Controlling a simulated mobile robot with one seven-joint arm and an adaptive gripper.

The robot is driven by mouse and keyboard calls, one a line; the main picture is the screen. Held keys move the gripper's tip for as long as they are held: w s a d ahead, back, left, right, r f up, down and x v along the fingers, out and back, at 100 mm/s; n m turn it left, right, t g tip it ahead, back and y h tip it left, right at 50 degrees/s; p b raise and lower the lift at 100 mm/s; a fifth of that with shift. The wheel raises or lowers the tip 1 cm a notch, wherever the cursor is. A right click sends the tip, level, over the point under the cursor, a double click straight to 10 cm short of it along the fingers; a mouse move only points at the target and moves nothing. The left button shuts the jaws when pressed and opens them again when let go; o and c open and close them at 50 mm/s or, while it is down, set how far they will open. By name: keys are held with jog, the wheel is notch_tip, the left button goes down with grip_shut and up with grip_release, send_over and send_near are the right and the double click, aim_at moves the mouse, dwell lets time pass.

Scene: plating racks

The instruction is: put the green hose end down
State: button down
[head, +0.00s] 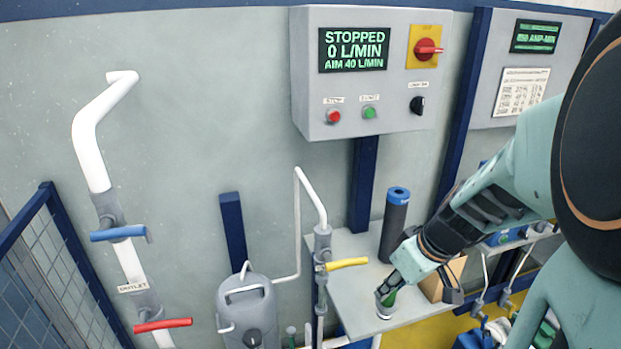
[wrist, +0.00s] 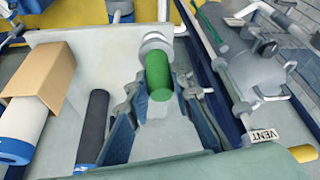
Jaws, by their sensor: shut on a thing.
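The green hose end (head: 389,298) is a short green cylinder with a pale grey collar. It is in my gripper (head: 412,288), over the front part of the pale bench (head: 350,272). The wrist view shows the green hose end (wrist: 158,76) between the two dark fingers of my gripper (wrist: 160,90), with the collar at its far end. The fingers are shut on it. In the head view they partly hide it. I cannot tell whether the collar touches the bench top.
A dark cylinder with a blue top (head: 395,222) stands on the bench behind my gripper. A cardboard box (wrist: 42,75) is beside it. A yellow-handled valve pipe (head: 323,245) and a grey tank (head: 247,305) stand left. The control box (head: 365,100) reads STOPPED, 0 L/MIN.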

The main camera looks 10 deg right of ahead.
jog(key=shift+w+d+f, duration=0.4)
jog(key=shift+w+f, duration=1.5)
jog(key=shift+f, duration=0.1)
jog(key=shift+w+d+f, duration=0.35)
jog(key=shift+w+f, duration=1.5)
jog(key=shift+f, duration=0.1)
jog(key=shift+w+d+f, duration=0.4)
jog(key=shift+w+f, duration=1.5)
jog(key=shift+f, duration=0.1)
jog(key=shift+f, duration=0.15)
jog(key=c, duration=1.7)
grip_release()
